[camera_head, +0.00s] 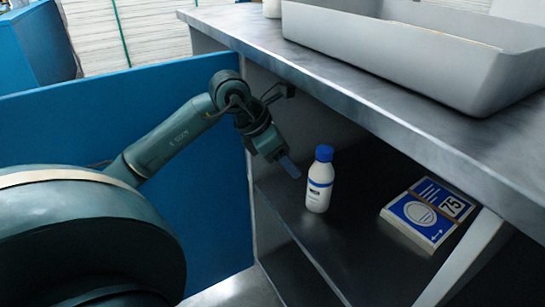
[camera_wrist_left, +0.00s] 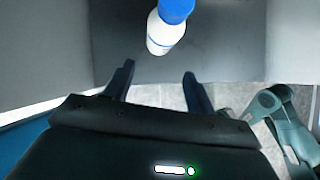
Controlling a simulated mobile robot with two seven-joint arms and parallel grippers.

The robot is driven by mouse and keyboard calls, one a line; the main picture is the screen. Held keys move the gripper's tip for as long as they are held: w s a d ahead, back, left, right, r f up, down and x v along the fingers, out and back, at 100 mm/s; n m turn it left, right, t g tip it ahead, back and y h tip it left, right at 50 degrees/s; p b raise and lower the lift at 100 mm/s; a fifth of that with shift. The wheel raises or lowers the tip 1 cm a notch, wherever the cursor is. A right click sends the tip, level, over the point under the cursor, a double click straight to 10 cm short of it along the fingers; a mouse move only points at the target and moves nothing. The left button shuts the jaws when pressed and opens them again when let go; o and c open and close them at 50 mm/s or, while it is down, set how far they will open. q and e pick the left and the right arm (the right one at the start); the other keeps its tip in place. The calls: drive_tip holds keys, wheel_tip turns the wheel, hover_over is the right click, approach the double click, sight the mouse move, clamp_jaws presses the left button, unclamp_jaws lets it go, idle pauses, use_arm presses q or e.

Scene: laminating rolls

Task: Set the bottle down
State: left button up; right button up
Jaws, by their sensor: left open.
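The white bottle (camera_head: 319,180) with a blue cap and a blue label band stands upright on the dark lower shelf (camera_head: 345,245) under the counter. My right gripper is not seen in either view.
A blue and white box (camera_head: 428,213) marked 75 lies on the shelf right of the bottle. The counter (camera_head: 330,75) overhangs the shelf and carries a large grey tray (camera_head: 400,52). A blue panel (camera_head: 120,110) stands at the left.

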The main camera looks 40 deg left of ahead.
use_arm(q)
drive_tip(key=shift+s+a, duration=0.4)
drive_tip(key=shift+s, duration=0.25)
drive_tip(key=shift+s+a, duration=0.4)
drive_tip(key=shift+s, duration=0.25)
drive_tip(key=s+d+f+n+g+h, duration=0.1)
drive_tip(key=s+d+h, duration=0.35)
drive_tip(key=d, duration=0.45)
drive_tip(key=s+d+f+g+h, duration=0.1)
drive_tip(key=s+d+h, duration=0.2)
drive_tip(key=d+h, duration=0.5)
drive_tip(key=s+d+r+n+t+h, duration=0.1)
drive_tip(key=d+r+n+t, duration=0.4)
drive_tip(key=n, duration=0.4)
drive_tip(key=s+d+r+n+t+h, duration=0.25)
drive_tip(key=n+t, duration=0.35)
drive_tip(key=n, duration=0.3)
drive_tip(key=f+n+t+y, duration=0.1)
drive_tip(key=n+y, duration=0.2)
drive_tip(key=n, duration=0.2)
drive_tip(key=d+f+n+t+y, duration=0.1)
drive_tip(key=f+n+y, duration=0.1)
drive_tip(key=n, duration=0.4)
drive_tip(key=f+n+t+y, duration=0.1)
drive_tip(key=n+y, duration=0.3)
drive_tip(key=n, duration=0.2)
drive_tip(key=shift+w+d+f+t+y, duration=0.25)
drive_tip(key=shift+w+d+t+y, duration=0.05)
drive_tip(key=shift+t, duration=0.1)
